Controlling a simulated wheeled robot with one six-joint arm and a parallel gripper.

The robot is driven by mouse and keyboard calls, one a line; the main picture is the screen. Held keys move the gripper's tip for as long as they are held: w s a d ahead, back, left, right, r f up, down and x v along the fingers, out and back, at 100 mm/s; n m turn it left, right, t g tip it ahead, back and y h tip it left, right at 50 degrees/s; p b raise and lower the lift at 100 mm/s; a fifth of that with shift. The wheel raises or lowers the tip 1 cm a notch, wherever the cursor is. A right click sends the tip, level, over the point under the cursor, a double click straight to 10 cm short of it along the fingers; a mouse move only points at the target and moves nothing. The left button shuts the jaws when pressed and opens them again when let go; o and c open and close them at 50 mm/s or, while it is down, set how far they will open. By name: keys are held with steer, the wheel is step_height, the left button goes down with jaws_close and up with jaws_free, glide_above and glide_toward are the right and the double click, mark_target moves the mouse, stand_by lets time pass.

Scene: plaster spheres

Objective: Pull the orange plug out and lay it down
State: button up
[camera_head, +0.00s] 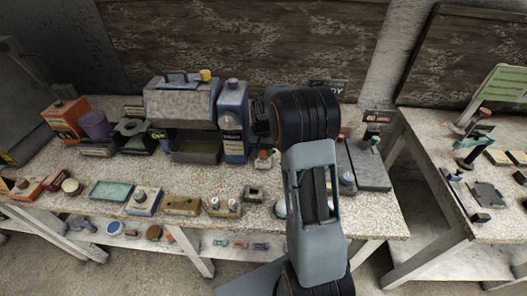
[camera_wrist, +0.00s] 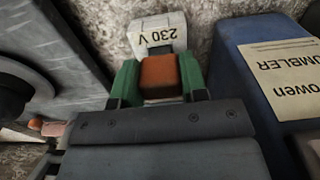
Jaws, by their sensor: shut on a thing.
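The orange plug (camera_wrist: 159,80) is a small block between the green fingers of my gripper (camera_wrist: 158,74) in the wrist view. The fingers are shut on its two sides. A white socket block (camera_wrist: 157,33) marked "230 V" is right beyond it. I cannot tell whether the plug is still seated in the socket or just clear of it. In the head view a small pale block (camera_head: 264,164) beside the blue bottle looks like this socket. My arm hides most of that area, and the gripper is hard to make out there.
A blue labelled bottle (camera_head: 232,120) stands close to the socket; its side (camera_wrist: 235,65) is near my gripper in the wrist view. A grey machine (camera_head: 181,104) stands further left. Small blocks line the front of the table (camera_head: 330,222). A second table (camera_head: 430,140) is at right.

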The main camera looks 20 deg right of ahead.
steer(key=shift+r+p, duration=1.15)
steer(key=shift+r, duration=0.65)
